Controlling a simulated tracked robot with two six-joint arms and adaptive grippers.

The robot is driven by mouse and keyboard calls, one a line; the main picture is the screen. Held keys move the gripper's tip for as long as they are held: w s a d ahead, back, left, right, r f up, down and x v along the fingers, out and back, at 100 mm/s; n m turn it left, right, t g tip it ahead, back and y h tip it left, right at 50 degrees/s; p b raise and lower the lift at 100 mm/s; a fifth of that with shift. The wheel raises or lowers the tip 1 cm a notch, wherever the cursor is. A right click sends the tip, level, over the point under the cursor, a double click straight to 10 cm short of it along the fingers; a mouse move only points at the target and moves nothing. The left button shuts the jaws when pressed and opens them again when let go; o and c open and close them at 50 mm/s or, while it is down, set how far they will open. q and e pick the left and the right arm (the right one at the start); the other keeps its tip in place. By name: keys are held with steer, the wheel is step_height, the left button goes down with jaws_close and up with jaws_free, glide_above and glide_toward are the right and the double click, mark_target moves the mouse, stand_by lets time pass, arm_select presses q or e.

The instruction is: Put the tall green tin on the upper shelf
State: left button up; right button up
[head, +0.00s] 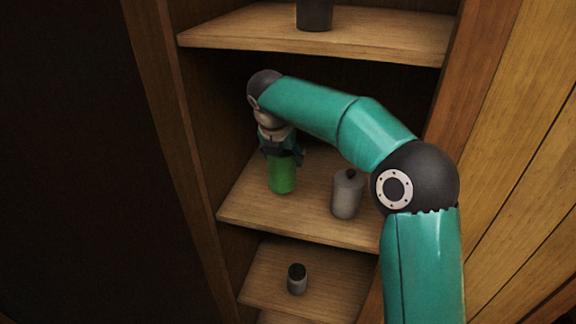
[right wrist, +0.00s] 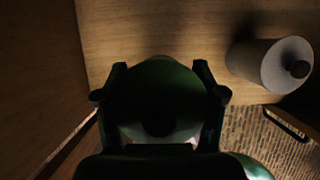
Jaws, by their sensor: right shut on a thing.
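The green tin (head: 282,176) is at the middle shelf (head: 290,222), on its left part, below my right gripper (head: 280,156). My right gripper is shut on the green tin from above. In the right wrist view the tin's dark round top (right wrist: 158,95) lies between the two fingers. I cannot tell whether the tin's base touches the shelf. The upper shelf (head: 330,36) is above, with a dark container (head: 314,14) near its middle, cut off by the top edge. My left gripper is not in view.
A grey jar with a dark knob (head: 347,197) stands right of the tin; it also shows in the right wrist view (right wrist: 274,68). A small grey jar with a dark lid (head: 297,279) stands on the lower shelf (head: 330,297). Wooden side walls bound the shelves.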

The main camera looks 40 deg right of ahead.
mark_target(285, 173)
steer(key=shift+w+d+r, duration=0.15)
steer(key=shift+w+d, duration=0.4)
steer(key=shift+d, duration=0.15)
step_height(285, 173, down, 3)
steer(key=shift+s+r, duration=0.1)
steer(key=shift+r, duration=0.05)
steer(key=shift+a+f+p, duration=0.1)
steer(key=shift+f+p, duration=0.35)
steer(key=shift+f, duration=1.85)
steer(key=o, duration=1.2)
steer(key=shift+r, duration=0.1)
steer(key=b+v, duration=0.1)
steer(key=v, duration=0.6)
steer(key=shift+r, duration=0.15)
